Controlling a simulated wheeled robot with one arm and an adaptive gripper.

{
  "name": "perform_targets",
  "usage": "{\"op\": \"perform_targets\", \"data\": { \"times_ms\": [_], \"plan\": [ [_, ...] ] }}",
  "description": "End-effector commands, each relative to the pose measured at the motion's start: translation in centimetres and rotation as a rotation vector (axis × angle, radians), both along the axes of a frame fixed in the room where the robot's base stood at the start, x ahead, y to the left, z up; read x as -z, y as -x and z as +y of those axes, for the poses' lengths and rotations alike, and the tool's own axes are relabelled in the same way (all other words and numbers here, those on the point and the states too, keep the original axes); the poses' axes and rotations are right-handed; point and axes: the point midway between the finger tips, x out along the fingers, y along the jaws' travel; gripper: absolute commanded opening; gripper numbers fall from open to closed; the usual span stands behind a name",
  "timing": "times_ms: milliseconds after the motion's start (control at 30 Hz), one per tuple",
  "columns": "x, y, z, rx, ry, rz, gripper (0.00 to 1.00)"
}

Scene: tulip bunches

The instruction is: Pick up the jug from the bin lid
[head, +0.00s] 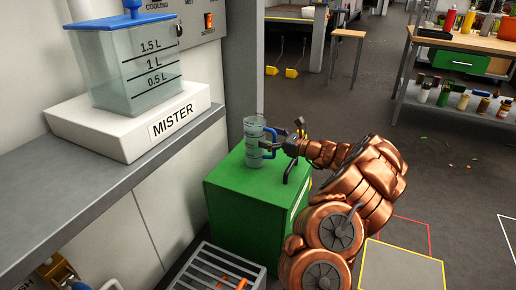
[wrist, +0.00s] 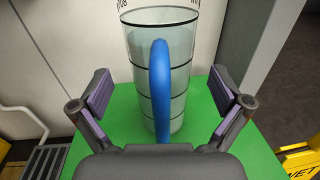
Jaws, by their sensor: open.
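The jug (head: 254,141) is a clear, tall cylinder with dark level lines and a blue handle. It stands upright on the green lid of the bin (head: 228,178). In the wrist view the jug (wrist: 183,68) is in the middle, its blue handle (wrist: 161,95) turned toward my gripper. My gripper (wrist: 157,88) is open, with one purple-padded finger on each side of the jug and handle. I see gaps between the fingers and the jug. In the head view my gripper (head: 279,149) reaches the jug from the right.
A grey shelf (head: 60,205) with the mister's white base (head: 130,120) and water tank (head: 130,68) is on the left. A grey grated crate (head: 215,268) stands in front of the bin. A yellow wet-floor sign (wrist: 302,160) is at the right. Open floor (head: 400,180) lies to the right.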

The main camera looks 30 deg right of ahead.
Motion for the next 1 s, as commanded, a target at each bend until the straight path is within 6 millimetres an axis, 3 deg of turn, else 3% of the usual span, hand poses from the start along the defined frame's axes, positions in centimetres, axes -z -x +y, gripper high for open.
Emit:
{"op": "perform_targets", "data": {
  "times_ms": [233,567,1000],
  "plan": [
    [0.3,-2.7,1.1,0.001,0.002,0.0,1.0],
    [0.1,-3.1,1.1,0.005,0.001,0.0,0.99],
    [0.1,-3.0,1.1,0.005,0.0,0.001,0.53]
  ]
}}
